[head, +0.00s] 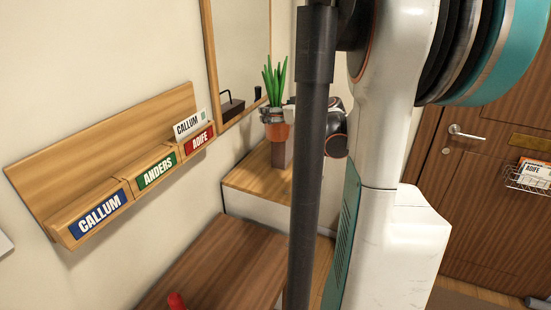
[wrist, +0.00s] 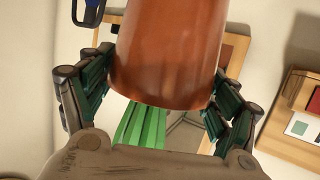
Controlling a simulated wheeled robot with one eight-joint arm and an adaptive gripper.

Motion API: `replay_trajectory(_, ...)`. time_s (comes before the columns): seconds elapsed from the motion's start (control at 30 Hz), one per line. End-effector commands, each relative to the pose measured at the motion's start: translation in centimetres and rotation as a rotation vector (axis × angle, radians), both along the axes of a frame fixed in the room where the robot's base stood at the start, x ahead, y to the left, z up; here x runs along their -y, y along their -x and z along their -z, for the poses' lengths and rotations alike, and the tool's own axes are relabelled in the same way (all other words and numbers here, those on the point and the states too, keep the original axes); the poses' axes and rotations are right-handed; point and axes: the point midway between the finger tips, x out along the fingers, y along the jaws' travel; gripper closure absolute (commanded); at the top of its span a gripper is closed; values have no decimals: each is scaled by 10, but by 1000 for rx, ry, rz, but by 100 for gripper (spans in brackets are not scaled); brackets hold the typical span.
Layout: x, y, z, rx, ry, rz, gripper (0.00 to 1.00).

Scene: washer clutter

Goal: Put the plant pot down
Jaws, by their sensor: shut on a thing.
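The plant pot (head: 277,132) is terracotta with upright green leaves (head: 275,82). In the head view it is just right of the mirror's lower corner, above the far wooden top. My gripper (head: 277,116) is shut around the pot near its rim. In the wrist view the fingers of my gripper (wrist: 160,88) lie on both sides of the pot (wrist: 168,50), with the leaves (wrist: 140,127) below it in the picture. A brown block-like shape (head: 281,156) is under the pot; I cannot tell whether they touch.
A wooden top on a white cabinet (head: 245,180) has bare room left of the brown shape. A lower wooden surface (head: 225,265) with a red item (head: 177,301) is nearer. A name-labelled wall rack (head: 120,150) hangs left. A door (head: 480,190) stands right.

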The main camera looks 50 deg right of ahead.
Motion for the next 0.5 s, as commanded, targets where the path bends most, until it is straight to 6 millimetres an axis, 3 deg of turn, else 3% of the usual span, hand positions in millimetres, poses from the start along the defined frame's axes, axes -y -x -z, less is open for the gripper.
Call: replay_trajectory(0.5,0,0,120,1,0,0,62)
